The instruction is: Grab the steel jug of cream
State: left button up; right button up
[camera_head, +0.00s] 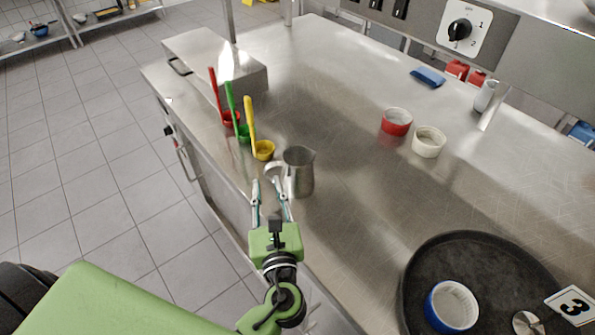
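The steel jug (301,175) stands upright on the steel counter (345,215), near its left edge. Its handle faces left, toward my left gripper. Its inside is dark and I cannot tell what it holds. My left gripper (266,183) is at the jug's handle side, with its two fingers apart and pointing toward the handle. The right finger overlaps the jug's lower left side in the picture; I cannot tell whether it touches. My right gripper is not in view.
Yellow (263,150), green (244,134) and red (230,119) ladles stand just beyond the jug. A steel box (215,60) is behind them. Red (397,122) and white (429,142) ramekins sit right. A black tray (420,265) holds a blue ramekin (452,306).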

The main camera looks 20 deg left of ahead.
aim_at(266, 175)
pick_arm(q)
jog(key=x, duration=0.2)
jog(key=p+x, duration=0.1)
jog(key=x, duration=0.1)
jog(key=shift+r, duration=0.3)
jog(key=shift+w+a+f, duration=0.15)
jog(key=shift+w, duration=0.1)
grip_shut()
jog(key=shift+r+p, duration=0.25)
jog(key=shift+p, duration=0.05)
